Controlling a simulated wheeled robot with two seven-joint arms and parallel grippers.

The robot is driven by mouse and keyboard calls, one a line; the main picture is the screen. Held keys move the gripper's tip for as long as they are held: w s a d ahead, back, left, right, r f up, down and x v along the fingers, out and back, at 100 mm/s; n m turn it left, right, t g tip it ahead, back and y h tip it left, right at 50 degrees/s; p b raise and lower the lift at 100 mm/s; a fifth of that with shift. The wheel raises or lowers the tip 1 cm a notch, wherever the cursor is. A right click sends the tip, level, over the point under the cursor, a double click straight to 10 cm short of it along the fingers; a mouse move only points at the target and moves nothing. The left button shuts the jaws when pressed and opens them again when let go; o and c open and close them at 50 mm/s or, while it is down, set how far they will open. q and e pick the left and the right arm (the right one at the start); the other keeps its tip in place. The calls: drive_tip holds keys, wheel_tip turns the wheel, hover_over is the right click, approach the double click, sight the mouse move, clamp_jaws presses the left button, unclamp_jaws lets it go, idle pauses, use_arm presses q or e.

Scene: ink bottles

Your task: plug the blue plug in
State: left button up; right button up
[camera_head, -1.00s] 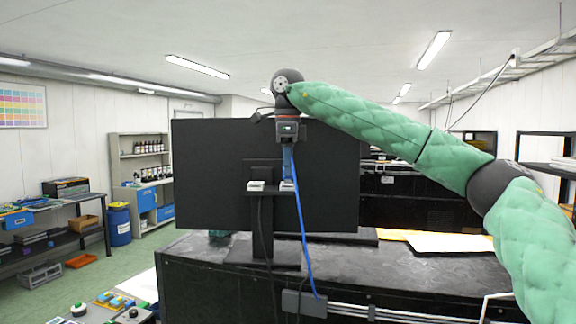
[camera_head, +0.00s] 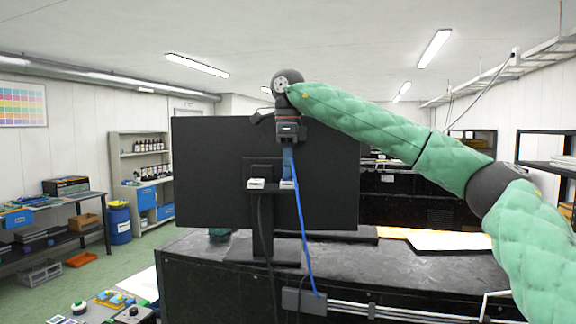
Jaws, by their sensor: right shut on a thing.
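The blue plug (camera_head: 287,165) is upright below my right gripper (camera_head: 288,146), which is shut on it from above. A blue cable (camera_head: 304,235) hangs from it down to the dark bench. Right under the plug is a small shelf with two pale sockets on the back of a black monitor (camera_head: 212,170). The left socket (camera_head: 256,184) shows clear. The plug's lower end is at the right socket (camera_head: 287,184); I cannot tell whether it is inserted. My left gripper is not in view.
The monitor stand (camera_head: 263,235) rises from the black bench (camera_head: 200,262), with a black cable along it. A grey box (camera_head: 303,302) and conduits run along the bench's front. Buttons on a panel (camera_head: 110,303) are at lower left.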

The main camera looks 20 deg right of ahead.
drive_tip(key=shift+f, duration=0.1)
idle(0.3)
drive_tip(key=o, duration=1.4)
